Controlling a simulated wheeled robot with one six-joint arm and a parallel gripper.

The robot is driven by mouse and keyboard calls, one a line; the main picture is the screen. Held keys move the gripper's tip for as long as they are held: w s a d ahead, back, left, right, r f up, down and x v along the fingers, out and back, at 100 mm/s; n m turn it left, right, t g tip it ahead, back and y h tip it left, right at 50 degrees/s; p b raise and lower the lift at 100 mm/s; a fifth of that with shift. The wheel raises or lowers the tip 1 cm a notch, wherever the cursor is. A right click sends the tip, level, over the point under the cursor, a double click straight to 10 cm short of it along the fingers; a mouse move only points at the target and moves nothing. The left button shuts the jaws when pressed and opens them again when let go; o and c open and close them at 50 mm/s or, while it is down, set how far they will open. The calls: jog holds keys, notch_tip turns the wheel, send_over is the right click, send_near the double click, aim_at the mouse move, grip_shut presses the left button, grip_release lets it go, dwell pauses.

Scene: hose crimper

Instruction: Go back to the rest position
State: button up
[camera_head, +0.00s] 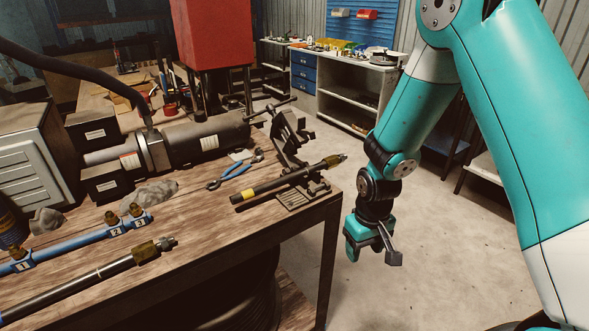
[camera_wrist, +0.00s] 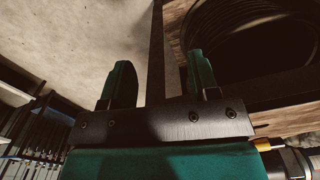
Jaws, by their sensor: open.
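My gripper (camera_head: 370,243) hangs beside the right front corner of the wooden workbench (camera_head: 225,235), over open floor, apart from the bench. In the wrist view the two green fingers of my gripper (camera_wrist: 158,85) stand apart with nothing held between them. A black hose with a yellow band and a brass end (camera_head: 285,181) lies across a small stand near the bench's right corner. Behind it is the dark crimper clamp (camera_head: 291,138).
Blue-handled pliers (camera_head: 237,171), a blue pipe with numbered fittings (camera_head: 85,237) and another hose (camera_head: 95,276) lie on the bench. A coiled hose (camera_head: 240,305) sits below it. A shelf unit (camera_head: 350,95) stands at the back. The concrete floor (camera_head: 430,265) around my gripper is clear.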

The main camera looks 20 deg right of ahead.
jog(key=s+a+r+n+y, duration=0.1)
jog(key=s+a+r, duration=0.1)
jog(key=a+r, duration=0.35)
jog(key=s+a+r+n+y, duration=0.1)
jog(key=s+a+r, duration=0.15)
jog(key=r, duration=0.55)
jog(key=s+a+r+n+y, duration=0.2)
jog(key=s+a+r+n, duration=0.2)
jog(key=s+r, duration=0.6)
jog(key=s+a, duration=0.2)
jog(key=s, duration=0.1)
jog(key=shift+s+r, duration=0.2)
jog(key=shift+r, duration=0.05)
